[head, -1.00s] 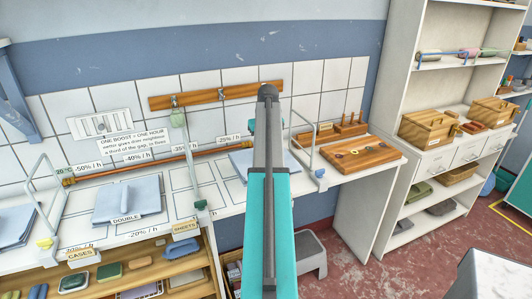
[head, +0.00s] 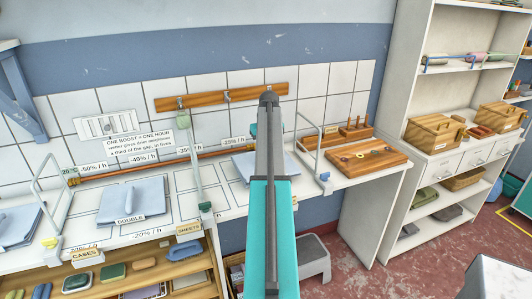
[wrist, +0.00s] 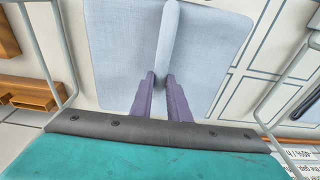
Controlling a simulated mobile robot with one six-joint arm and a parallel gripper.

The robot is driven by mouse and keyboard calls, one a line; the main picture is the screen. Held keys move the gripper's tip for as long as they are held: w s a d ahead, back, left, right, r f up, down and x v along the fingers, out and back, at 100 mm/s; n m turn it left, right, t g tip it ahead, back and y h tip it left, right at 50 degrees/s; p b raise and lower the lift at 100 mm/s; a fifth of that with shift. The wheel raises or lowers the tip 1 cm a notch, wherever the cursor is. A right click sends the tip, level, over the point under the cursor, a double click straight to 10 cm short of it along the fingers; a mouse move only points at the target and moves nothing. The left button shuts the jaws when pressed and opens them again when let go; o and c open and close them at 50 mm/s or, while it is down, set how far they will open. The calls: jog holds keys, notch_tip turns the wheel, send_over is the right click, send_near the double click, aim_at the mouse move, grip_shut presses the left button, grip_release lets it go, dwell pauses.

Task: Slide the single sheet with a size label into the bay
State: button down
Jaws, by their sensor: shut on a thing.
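My gripper (wrist: 160,78) has purple fingers, shut on the raised ridge of a pale blue folded sheet (wrist: 205,50). In the head view this sheet (head: 243,168) lies flat at the white counter, partly hidden behind my arm; I cannot tell whether it touches the surface. No size label on it is readable. Another pale blue folded sheet (head: 118,206), marked DOUBLE, lies in an outlined bay left of the green-footed wire divider (head: 196,170). Outlined empty bay space (head: 190,200) shows between the two sheets. A wooden SHEETS tag (head: 189,228) is on the counter's front edge.
A copper-coloured pipe (head: 150,162) runs along the back. Another blue sheet (head: 15,228) is at far left. A grey step stool (head: 308,262) stands below.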

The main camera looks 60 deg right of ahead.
jog(key=shift+w+d+f+b, duration=0.15)
jog(key=shift+w+f, duration=0.05)
jog(key=shift+f, duration=0.45)
jog(key=shift+w+d+f+b, duration=0.15)
jog(key=shift+w+f, duration=0.05)
jog(key=shift+f, duration=0.4)
jog(key=shift+f, duration=0.3)
jog(key=c, duration=1.6)
grip_release()
jog(key=shift+r, duration=0.15)
jog(key=r+b, duration=0.1)
jog(key=r, duration=0.3)
jog(key=s+r, duration=0.1)
jog(key=r, duration=0.4)
jog(key=a+r+b, duration=0.1)
jog(key=r, duration=0.3)
jog(key=shift+s+a+r+b, duration=0.1)
jog(key=shift+s+r+b, duration=0.1)
jog(key=shift+s+b, duration=0.2)
